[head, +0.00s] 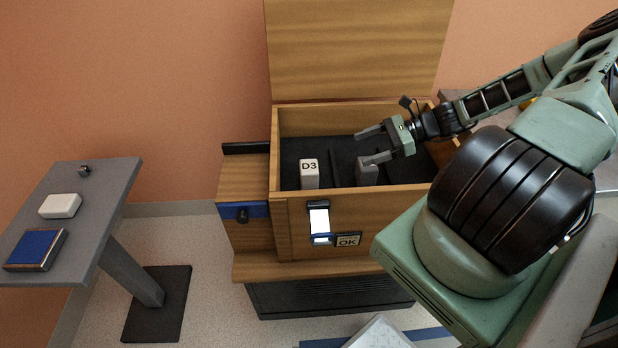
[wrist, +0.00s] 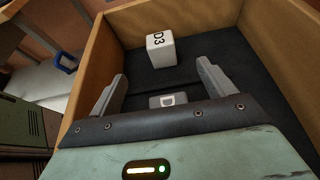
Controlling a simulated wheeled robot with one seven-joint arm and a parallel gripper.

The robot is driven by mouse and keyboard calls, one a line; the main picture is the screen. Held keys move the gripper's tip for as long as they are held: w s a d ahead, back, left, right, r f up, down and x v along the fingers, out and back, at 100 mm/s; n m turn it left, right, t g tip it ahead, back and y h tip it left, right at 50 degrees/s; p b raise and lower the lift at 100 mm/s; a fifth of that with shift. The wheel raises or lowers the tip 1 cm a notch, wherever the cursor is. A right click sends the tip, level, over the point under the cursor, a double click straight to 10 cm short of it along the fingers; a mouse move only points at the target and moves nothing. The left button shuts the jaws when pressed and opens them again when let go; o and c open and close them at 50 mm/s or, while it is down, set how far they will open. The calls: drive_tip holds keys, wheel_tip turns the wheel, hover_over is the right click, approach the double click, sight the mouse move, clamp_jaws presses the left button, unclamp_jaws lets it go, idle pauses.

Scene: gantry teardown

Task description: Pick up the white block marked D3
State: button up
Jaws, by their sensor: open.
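The white block marked D3 (head: 309,174) stands upright on the dark floor of the open wooden box (head: 300,120), in its left part. In the wrist view the D3 block (wrist: 161,50) stands ahead of the fingers, apart from them. My gripper (head: 372,147) is open over the box, to the right of the block. In the wrist view my gripper (wrist: 160,82) has nothing gripped. A second block (wrist: 168,101), grey-white with a letter that looks like D, lies low between the finger bases; in the head view a grey block (head: 367,170) shows below my fingers.
The box's raised lid (head: 358,50) stands behind it. The box walls surround the D3 block, and a thin dark divider (head: 334,168) stands to its right. A grey side table (head: 110,190) at left holds a white box (head: 60,206) and a blue-topped box (head: 36,249).

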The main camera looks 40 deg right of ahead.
sight(313, 166)
drive_tip(key=p+x, duration=0.1)
drive_tip(key=x, duration=1.5)
drive_tip(key=shift+w+a+f, duration=0.15)
drive_tip(key=shift+a, duration=0.2)
drive_tip(key=c, duration=1.2)
